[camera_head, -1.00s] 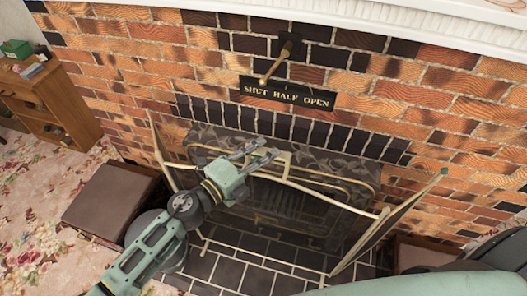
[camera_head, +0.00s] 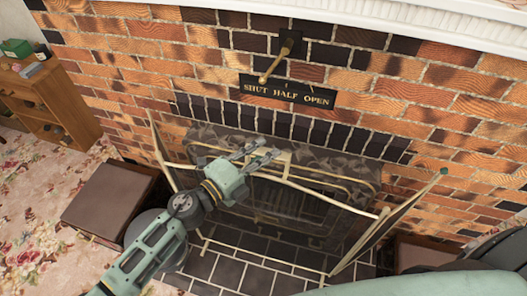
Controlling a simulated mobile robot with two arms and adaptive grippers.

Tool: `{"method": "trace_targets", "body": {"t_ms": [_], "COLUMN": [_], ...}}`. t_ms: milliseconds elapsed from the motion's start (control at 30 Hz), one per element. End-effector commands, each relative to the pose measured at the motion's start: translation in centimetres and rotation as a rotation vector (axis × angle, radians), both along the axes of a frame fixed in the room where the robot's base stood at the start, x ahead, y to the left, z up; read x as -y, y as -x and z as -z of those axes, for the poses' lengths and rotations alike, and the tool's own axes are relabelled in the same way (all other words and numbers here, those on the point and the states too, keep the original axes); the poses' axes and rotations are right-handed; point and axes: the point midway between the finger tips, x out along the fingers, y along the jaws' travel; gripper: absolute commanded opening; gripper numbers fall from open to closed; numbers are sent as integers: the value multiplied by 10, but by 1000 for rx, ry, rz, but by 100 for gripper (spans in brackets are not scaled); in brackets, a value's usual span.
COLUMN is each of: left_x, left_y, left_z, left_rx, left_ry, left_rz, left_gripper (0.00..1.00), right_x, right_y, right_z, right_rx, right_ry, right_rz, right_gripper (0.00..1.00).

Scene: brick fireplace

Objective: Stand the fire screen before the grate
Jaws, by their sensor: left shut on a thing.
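The fire screen (camera_head: 390,228) has a pale frame, a see-through middle panel and two side panels angled forward. It stands or hangs in front of the grate (camera_head: 300,196), which shows dimly through its mesh. I cannot tell whether its feet touch the hearth. My left gripper (camera_head: 262,156) is shut on the screen at the middle of its top rail. My right gripper is out of view; only pale green and dark parts of my body show at the lower right.
The dark tiled hearth (camera_head: 229,272) lies below the screen, with pale lines on it. A brown box (camera_head: 108,198) stands left of it. A wall lever (camera_head: 276,62) hangs above a "SHUT HALF OPEN" plate (camera_head: 288,92). A wooden cabinet (camera_head: 60,108) stands at the far left.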

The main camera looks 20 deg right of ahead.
Motion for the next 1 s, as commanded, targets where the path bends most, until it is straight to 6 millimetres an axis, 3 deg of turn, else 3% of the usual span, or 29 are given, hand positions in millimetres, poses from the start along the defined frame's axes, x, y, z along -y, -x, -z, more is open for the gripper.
{"method": "trace_targets", "body": {"t_ms": [33,1000], "left_x": [2,2], "left_y": [-1,-1], "left_z": [-6,5], "left_rx": [6,5], "left_ry": [10,11], "left_rz": [2,2], "left_gripper": [0,0], "right_x": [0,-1], "right_y": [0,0], "right_z": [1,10], "right_rx": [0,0], "right_ry": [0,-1], "right_rz": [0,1], "right_gripper": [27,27]}}
